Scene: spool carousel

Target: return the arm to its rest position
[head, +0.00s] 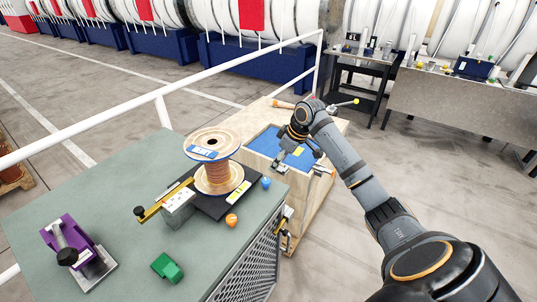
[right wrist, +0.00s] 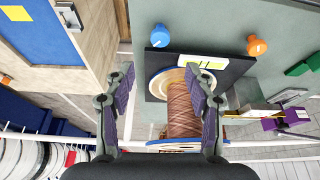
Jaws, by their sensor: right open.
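My right gripper (head: 290,156) is open and empty in the head view, above the near edge of the wooden crate, to the right of the spool. Its arm comes in from the lower right. In the right wrist view the two fingers (right wrist: 161,85) stand apart with nothing held between them. The copper-wound wooden spool (head: 218,178) stands upright on a black plate on the bench, apart from the gripper. It also shows in the right wrist view (right wrist: 182,112), beyond the fingers, partly hidden by one. My left gripper is not in view.
The grey-green bench (head: 135,205) holds a purple clamp (head: 70,238), a green block (head: 166,267), a brass bar (head: 165,199), an orange knob (head: 231,220) and a blue knob (head: 266,182). The wooden crate (head: 312,193) has a blue panel. A white railing (head: 120,113) runs behind.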

